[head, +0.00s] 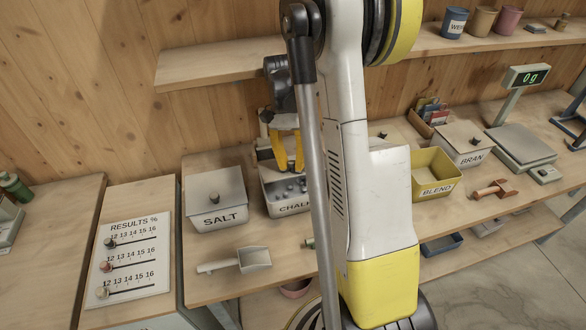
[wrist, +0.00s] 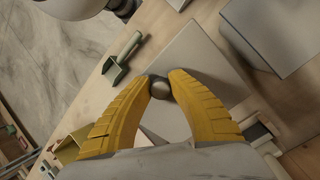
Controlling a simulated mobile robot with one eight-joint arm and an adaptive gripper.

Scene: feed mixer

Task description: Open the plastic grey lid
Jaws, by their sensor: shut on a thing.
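My gripper (head: 288,168) has yellow fingers and is over the CHALK bin (head: 288,207). In the wrist view my gripper (wrist: 160,84) is shut on the round dark knob (wrist: 160,90) of a flat grey lid (wrist: 198,52). In the head view the CHALK bin's inside shows, with several grey lumps in it, so the lid appears lifted off its rim.
The lidded SALT bin (head: 216,198) stands left of CHALK; a scoop (head: 236,262) lies in front. The yellow BLEND bin (head: 435,174), lidded BRAN bin (head: 463,145) and scale (head: 520,145) stand to the right. A shelf (head: 220,64) runs above. Bare tabletop surrounds the scoop.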

